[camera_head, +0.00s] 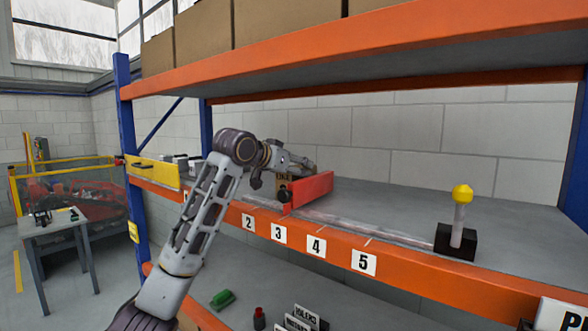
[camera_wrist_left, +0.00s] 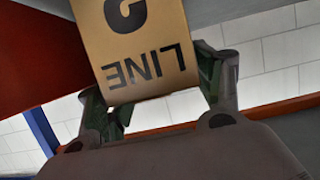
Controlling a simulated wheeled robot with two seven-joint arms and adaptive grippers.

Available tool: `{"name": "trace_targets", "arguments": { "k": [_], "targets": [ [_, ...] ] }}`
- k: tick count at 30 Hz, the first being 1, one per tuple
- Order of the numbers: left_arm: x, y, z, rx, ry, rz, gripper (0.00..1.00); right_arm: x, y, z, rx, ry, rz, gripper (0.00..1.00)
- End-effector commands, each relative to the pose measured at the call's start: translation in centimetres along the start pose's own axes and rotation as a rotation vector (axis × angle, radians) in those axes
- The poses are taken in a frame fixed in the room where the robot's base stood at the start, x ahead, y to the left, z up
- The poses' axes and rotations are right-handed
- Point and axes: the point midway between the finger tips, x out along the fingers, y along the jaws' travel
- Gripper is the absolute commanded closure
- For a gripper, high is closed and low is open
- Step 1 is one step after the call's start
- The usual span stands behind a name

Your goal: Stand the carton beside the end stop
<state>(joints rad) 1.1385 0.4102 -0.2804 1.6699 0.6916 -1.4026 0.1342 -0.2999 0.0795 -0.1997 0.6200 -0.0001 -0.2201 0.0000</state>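My left gripper (camera_head: 285,182) is over the shelf behind the red plate. In the left wrist view the brown carton (camera_wrist_left: 145,45), marked LINE, sits between its two fingers (camera_wrist_left: 155,95), which press against its sides. In the head view the carton (camera_head: 284,178) is mostly hidden by the gripper and the red plate (camera_head: 312,189). I cannot tell whether its base touches the shelf. No part is labelled as the end stop; a black block with a grey post and yellow knob (camera_head: 459,226) stands apart at the right. My right gripper is not in view.
The orange front beam (camera_head: 400,262) carries number labels. A yellow panel (camera_head: 153,172) with a black handle is at the shelf's left. An upper shelf (camera_head: 350,52) with boxes hangs overhead. The shelf (camera_head: 400,200) between the red plate and the black block is clear.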

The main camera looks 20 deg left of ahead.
Motion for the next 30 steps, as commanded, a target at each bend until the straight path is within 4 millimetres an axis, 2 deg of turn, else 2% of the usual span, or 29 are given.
{"name": "trace_targets", "arguments": {
  "k": [13, 17, 23, 30],
  "targets": [
    [-0.1, 0.0, -0.2, 0.0, 0.0, 0.0, 0.25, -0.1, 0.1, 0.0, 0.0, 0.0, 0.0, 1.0],
    [-0.6, 0.0, -0.1, 0.001, 0.0, 0.0, 0.25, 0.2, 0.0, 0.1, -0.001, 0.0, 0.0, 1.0],
    [-2.5, 0.0, 0.0, 0.002, 0.002, 0.0, 0.25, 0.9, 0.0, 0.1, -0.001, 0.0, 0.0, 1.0],
    [-6.0, 0.0, 0.0, 0.001, 0.003, -0.001, 0.25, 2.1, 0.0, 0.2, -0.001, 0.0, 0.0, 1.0]
  ]
}}
